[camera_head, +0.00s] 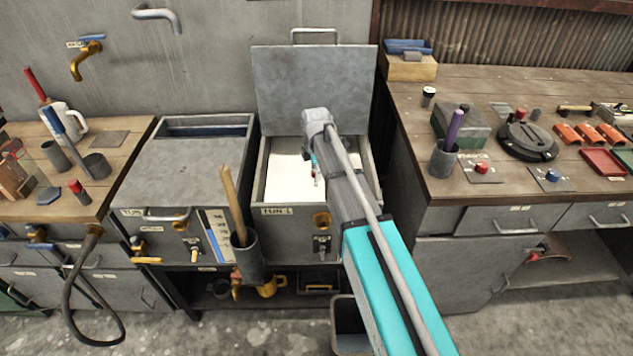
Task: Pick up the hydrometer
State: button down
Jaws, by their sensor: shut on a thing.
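My arm reaches over the open tun (262,178), a grey box with its lid raised at the back and a white surface inside. My gripper (312,160) is at the arm's far end, low over that white surface and mostly hidden by my own arm. It is shut on a slim, light thing with a red mark, which I take to be the hydrometer (317,174). Only a small part of it shows. I cannot tell whether its lower end is in the white contents or above them.
The right bench (480,88) carries a cup with a purple-handled tool (453,130) and a round dark device (528,141). The raised lid (275,85) stands behind my gripper.

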jog(key=shift+r, duration=0.2)
notch_tip(320, 180, up, 10)
jog(key=p, duration=0.9)
jog(key=shift+f+p, duration=0.25)
jog(key=shift+p, duration=0.15)
jog(key=shift+r, duration=0.1)
notch_tip(320, 180, up, 17)
jog(key=p, duration=1.7)
jog(key=shift+s, duration=0.1)
